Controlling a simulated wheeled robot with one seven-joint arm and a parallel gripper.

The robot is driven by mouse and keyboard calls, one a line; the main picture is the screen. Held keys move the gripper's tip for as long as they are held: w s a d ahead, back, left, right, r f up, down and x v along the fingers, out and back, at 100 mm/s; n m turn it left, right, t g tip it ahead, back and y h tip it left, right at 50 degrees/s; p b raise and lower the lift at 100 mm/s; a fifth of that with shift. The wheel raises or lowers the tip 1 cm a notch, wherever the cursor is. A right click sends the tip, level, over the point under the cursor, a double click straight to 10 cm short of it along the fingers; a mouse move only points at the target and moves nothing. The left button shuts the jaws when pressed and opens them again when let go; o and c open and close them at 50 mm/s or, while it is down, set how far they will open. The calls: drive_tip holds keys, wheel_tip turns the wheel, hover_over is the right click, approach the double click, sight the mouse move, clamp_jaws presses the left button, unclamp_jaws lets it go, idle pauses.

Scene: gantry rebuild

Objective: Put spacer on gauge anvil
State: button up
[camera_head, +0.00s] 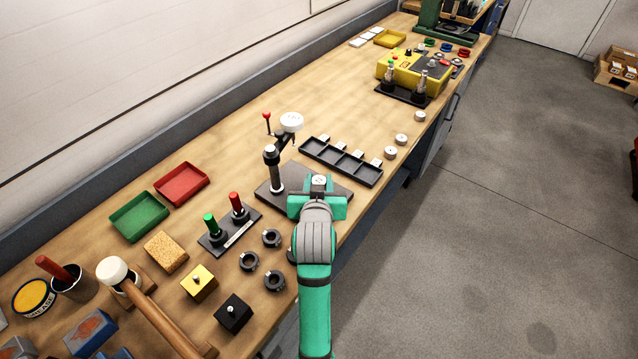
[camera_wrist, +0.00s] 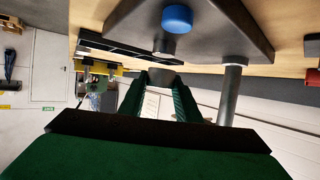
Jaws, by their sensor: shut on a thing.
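The gauge stand has a dark base plate (camera_head: 335,187), a post (camera_head: 276,172) and a white dial (camera_head: 292,122). My gripper (camera_head: 318,196) is over the plate's front right part, its green jaws shut on a small grey spacer (camera_head: 319,181). In the wrist view, which is upside down, the spacer (camera_wrist: 160,74) sits between the fingertips. A blue round piece (camera_wrist: 177,18), apparently the anvil, stands on the plate (camera_wrist: 205,42), apart from the spacer. In the head view I do not see the blue piece; my gripper may hide it.
Several pale discs (camera_head: 390,152) stand near the bench's front edge. A red-and-green plug stand (camera_head: 229,232) and black rings (camera_head: 272,238) are at left.

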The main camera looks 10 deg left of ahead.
drive_tip(key=shift+s+f, duration=0.1)
drive_tip(key=shift+f, duration=0.65)
drive_tip(key=shift+d+f, duration=0.1)
drive_tip(key=o, duration=1.1)
